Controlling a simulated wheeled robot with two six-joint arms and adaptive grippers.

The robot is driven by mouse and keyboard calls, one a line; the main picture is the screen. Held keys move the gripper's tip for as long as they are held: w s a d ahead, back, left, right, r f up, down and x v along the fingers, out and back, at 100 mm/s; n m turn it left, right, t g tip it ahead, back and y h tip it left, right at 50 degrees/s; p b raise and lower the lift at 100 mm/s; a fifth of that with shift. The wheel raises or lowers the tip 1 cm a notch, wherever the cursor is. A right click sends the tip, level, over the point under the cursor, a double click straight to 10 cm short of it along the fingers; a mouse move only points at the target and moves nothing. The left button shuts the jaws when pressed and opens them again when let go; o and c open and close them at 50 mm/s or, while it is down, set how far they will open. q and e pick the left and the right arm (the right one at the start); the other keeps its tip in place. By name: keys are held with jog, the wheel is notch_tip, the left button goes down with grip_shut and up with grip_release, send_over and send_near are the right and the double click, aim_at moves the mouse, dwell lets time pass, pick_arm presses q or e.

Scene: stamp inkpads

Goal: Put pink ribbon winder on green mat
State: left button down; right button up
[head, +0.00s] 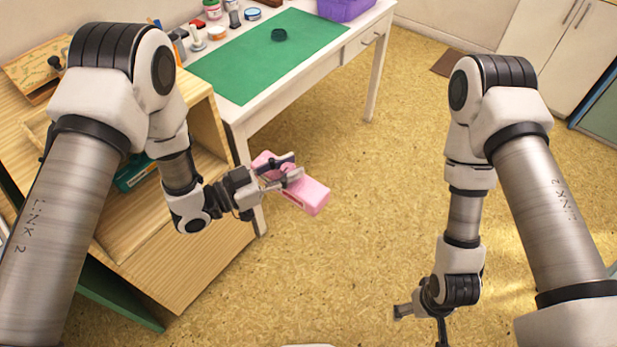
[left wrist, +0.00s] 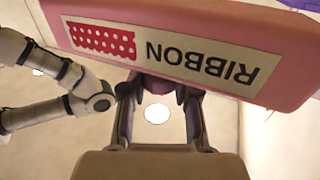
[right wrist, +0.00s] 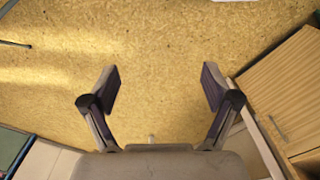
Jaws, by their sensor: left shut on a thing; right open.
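My left gripper (head: 281,176) is shut on the pink ribbon winder (head: 313,195) and holds it in the air over the floor, in front of the white table. In the left wrist view the pink ribbon winder (left wrist: 285,45) fills the top and shows a label reading RIBBON, upside down. The green mat (head: 245,66) lies flat on the white table at the upper left, beyond the left gripper. My right gripper (right wrist: 160,90) is open and empty above the floor; in the head view it hangs at the lower right.
A dark round object (head: 279,35) sits on the mat. Several jars and stamps stand along the table's back edge. A purple basket (head: 345,8) is at the table's far end. A wooden shelf unit (head: 185,262) stands at the left. The floor between my arms is clear.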

jog(key=w+a+r+n+t+y, duration=0.2)
jog(key=w+a+n+t+y, duration=0.15)
jog(key=w+a, duration=0.2)
jog(key=n+t+y, duration=0.5)
jog(key=n+y, duration=0.3)
send_near(303, 191)
jog(key=d, duration=0.1)
jog(key=shift+m+g+h, duration=0.25)
jog(key=shift+h, duration=0.1)
jog(key=x, duration=1.2)
jog(key=shift+w+d+f, duration=0.2)
jog(key=shift+w+f, duration=0.05)
